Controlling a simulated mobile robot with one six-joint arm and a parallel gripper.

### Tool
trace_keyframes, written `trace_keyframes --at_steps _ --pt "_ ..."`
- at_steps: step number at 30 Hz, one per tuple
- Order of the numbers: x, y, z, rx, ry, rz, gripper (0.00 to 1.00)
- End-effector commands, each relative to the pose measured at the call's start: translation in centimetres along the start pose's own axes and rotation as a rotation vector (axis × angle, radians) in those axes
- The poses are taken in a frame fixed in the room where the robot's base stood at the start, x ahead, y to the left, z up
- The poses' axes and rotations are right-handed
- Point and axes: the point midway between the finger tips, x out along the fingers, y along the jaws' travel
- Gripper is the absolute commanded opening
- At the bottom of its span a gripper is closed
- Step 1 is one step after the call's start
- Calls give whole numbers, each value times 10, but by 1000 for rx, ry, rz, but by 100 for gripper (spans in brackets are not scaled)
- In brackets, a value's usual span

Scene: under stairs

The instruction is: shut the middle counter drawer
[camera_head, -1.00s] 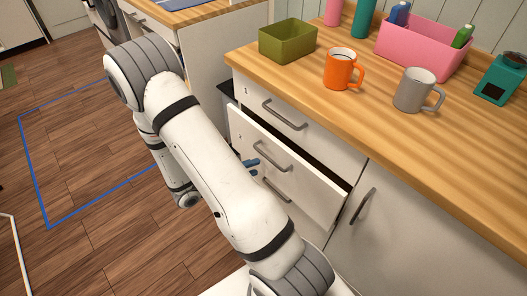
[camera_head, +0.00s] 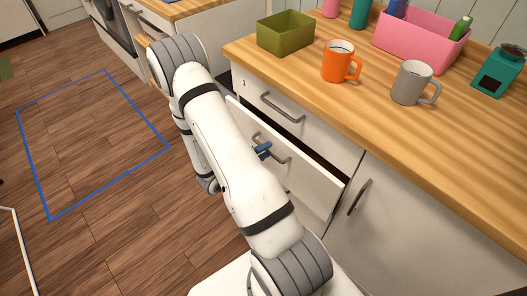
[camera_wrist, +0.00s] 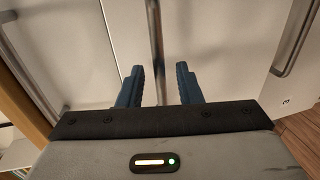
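The middle counter drawer (camera_head: 312,187) is pulled partly out, with a dark gap along its top edge. Its grey bar handle (camera_head: 283,158) is partly hidden by my gripper's blue fingers (camera_head: 262,151) in the head view. In the wrist view my gripper (camera_wrist: 160,86) is open, with two blue fingers spread apart. The middle drawer's handle (camera_wrist: 155,45) runs lengthwise ahead of the gap between them. I cannot tell whether the fingers touch the handle or the drawer front (camera_wrist: 205,45).
The top drawer (camera_head: 300,122), marked 1, looks shut above. A cupboard door (camera_head: 390,235) stands to the right. An olive bin (camera_head: 285,36), orange mug (camera_head: 338,64), grey mug (camera_head: 410,84) and pink box (camera_head: 415,40) stand on the wooden counter (camera_head: 450,140). Another handle (camera_wrist: 297,40) shows at the wrist view's right.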

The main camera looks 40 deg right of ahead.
Motion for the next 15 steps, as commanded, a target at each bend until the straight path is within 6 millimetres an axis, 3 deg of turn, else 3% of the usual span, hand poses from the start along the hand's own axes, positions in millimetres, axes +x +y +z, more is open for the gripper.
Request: trace_keyframes --at_steps 6,15 --pt "0 0 0 0 0 0 32" --pt "0 0 0 -1 1 0 7"
